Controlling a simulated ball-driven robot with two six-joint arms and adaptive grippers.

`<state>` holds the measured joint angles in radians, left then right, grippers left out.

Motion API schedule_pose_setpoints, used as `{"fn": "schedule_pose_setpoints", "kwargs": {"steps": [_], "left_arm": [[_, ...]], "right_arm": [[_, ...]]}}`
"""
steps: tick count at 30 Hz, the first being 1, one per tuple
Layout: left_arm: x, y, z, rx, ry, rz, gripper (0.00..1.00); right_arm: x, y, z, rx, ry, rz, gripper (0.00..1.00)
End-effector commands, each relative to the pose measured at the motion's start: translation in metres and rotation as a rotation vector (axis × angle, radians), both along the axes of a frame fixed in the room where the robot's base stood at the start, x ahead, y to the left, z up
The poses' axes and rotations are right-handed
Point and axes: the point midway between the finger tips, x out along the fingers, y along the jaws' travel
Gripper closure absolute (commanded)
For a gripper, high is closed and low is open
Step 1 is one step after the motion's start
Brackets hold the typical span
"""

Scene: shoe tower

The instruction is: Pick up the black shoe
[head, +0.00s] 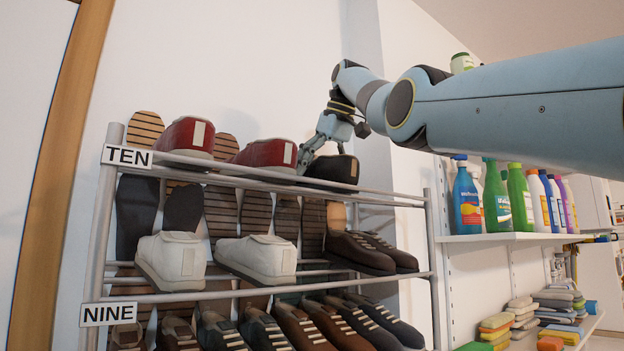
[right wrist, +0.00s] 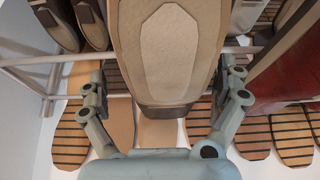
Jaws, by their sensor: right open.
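The black shoe (head: 333,171) sits on the top shelf of the shoe rack at its right end, beside a red shoe. My right gripper (head: 322,156) is open at the back of this shoe. In the right wrist view, the fingers of my right gripper (right wrist: 163,72) stand apart on either side of a shoe opening with a tan insole (right wrist: 165,50), which appears to be the black shoe's. I cannot tell if either finger touches it. My left gripper is not in view.
Red shoes (head: 267,154) stand left of the black shoe; one also shows in the right wrist view (right wrist: 287,88). White shoes (head: 258,257) and dark brown shoes (head: 357,251) fill the shelf below. Rack rails (head: 270,177) run along the front. Bottles (head: 495,200) stand on a shelf at right.

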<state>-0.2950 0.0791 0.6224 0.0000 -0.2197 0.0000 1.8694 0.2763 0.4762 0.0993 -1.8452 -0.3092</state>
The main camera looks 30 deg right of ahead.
Motion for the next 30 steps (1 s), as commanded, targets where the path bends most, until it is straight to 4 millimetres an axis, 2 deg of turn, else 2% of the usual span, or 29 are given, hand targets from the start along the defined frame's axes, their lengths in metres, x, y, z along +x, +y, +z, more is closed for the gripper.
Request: {"fn": "schedule_pose_setpoints", "kwargs": {"steps": [3, 9, 18, 26, 30], "left_arm": [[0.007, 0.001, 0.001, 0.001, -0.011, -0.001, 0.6], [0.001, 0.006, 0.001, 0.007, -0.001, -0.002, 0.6], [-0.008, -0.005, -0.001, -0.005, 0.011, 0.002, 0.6], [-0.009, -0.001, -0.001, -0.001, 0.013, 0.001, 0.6], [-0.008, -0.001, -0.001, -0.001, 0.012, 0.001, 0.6]], "right_arm": [[0.005, -0.004, -0.011, 0.0, -0.001, 0.002, 0.0], [0.006, -0.004, -0.012, 0.0, -0.002, 0.003, 0.0], [0.006, -0.004, -0.012, -0.001, -0.001, 0.003, 0.38], [0.006, -0.004, -0.012, 0.0, -0.002, 0.003, 0.72], [0.006, -0.004, -0.012, -0.001, -0.003, 0.003, 0.73]]}}
